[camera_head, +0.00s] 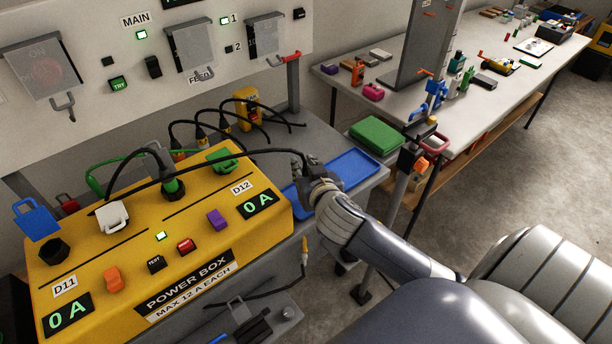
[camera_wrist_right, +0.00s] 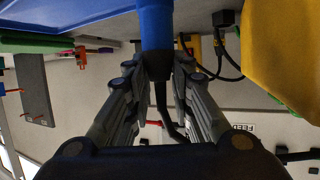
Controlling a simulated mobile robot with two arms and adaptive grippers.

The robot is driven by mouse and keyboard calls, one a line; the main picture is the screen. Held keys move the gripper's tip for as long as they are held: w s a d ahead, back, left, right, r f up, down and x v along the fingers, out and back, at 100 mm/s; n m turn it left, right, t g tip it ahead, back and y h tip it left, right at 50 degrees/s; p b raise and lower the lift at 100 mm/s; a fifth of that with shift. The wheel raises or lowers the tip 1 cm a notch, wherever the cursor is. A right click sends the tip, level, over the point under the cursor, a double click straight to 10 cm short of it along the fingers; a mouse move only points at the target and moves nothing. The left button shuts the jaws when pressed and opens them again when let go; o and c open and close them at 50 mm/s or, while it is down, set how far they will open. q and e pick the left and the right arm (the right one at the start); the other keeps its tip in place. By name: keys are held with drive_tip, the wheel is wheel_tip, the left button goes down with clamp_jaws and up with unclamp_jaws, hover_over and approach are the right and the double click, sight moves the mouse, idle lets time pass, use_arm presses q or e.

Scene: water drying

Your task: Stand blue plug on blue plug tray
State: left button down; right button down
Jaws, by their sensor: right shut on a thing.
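My right gripper (camera_head: 312,174) is over the blue tray (camera_head: 356,170), beside the yellow power box. In the right wrist view its fingers (camera_wrist_right: 157,75) are shut on the blue plug (camera_wrist_right: 156,30). A black cable (camera_wrist_right: 162,98) hangs from the plug between the fingers. In the head view the gripper mostly hides the plug, and a black cable (camera_head: 240,153) arcs from it over the power box. The tray also shows in the right wrist view (camera_wrist_right: 60,12), beside the plug. I cannot tell whether the plug touches it. My left gripper is not in view.
The yellow power box (camera_head: 215,265) stands left of the tray, with a green plug (camera_head: 173,189) in its top. Black cables (camera_head: 245,115) lie behind it. A green box (camera_head: 376,136) sits beyond the tray. A cluttered table (camera_head: 440,75) is at the back right.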

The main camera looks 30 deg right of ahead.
drive_tip(key=shift+f, duration=1.45)
drive_tip(key=c, duration=1.4)
unclamp_jaws()
drive_tip(key=shift+r, duration=0.2)
drive_tip(key=v, duration=1.2)
drive_tip(key=shift+b, duration=0.35)
